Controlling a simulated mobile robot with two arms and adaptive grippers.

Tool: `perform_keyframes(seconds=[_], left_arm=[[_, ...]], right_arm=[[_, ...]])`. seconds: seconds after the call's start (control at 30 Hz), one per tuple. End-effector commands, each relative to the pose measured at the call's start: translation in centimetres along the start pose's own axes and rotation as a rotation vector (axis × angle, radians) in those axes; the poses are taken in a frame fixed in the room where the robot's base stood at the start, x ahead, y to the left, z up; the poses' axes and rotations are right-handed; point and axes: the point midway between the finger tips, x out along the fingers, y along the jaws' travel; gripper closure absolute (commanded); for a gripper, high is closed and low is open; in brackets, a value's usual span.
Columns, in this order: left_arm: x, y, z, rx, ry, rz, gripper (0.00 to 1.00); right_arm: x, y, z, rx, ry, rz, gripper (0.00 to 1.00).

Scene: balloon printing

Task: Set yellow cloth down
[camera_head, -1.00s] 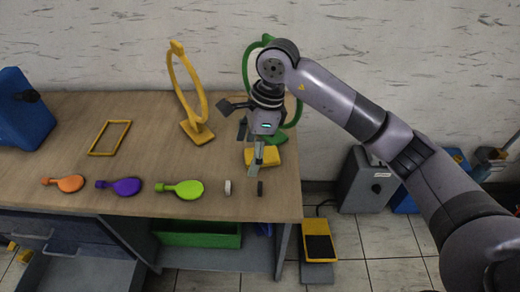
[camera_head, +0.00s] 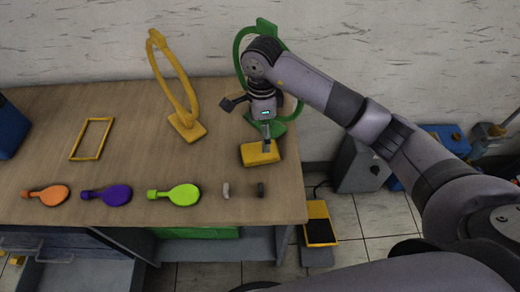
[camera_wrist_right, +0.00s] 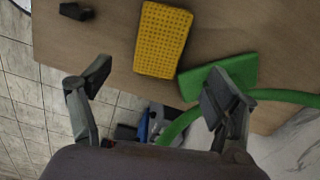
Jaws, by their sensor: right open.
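The yellow cloth (camera_head: 260,153), a thick block-like pad, lies on the right part of the table, in front of the green ring stand's base. In the right wrist view the yellow cloth (camera_wrist_right: 163,40) shows its dimpled top and lies flat on the wood. My right gripper (camera_head: 267,130) is just behind and above the cloth in the head view. In the right wrist view its fingers (camera_wrist_right: 155,95) are spread wide with nothing between them, and the cloth lies beyond them. My left gripper is not in view.
A yellow ring stand (camera_head: 187,126) and a green ring stand (camera_head: 280,127) stand behind. Orange (camera_head: 54,195), purple (camera_head: 115,195) and lime (camera_head: 184,195) balloons lie along the front, beside two small pieces (camera_head: 226,190). A yellow frame (camera_head: 91,139) lies left. The table's middle is clear.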

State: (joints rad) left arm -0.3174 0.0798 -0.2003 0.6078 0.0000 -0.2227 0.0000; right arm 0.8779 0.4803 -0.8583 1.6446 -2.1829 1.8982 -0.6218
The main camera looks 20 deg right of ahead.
Motion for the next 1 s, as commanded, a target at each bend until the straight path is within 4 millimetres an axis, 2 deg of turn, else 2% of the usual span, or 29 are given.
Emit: perform_keyframes(seconds=[0.1,0.3,0.37,0.63,0.93,1.0], left_arm=[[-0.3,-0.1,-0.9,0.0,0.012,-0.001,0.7],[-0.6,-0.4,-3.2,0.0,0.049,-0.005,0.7],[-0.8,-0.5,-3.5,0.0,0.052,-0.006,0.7],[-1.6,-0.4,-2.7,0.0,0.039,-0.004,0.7],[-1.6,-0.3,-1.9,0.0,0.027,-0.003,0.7],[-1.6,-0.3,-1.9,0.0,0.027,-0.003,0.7]], right_arm=[[1.9,0.1,0.0,0.0,-0.001,0.003,0.18],[3.2,0.0,0.0,0.0,-0.001,0.002,0.18],[3.8,0.1,0.0,-0.001,0.0,0.003,0.18],[7.6,0.1,0.0,0.0,-0.002,0.002,0.18],[8.2,0.0,-0.1,-0.001,0.0,-0.001,0.18],[8.2,0.0,-0.1,-0.001,0.0,-0.001,0.23]])
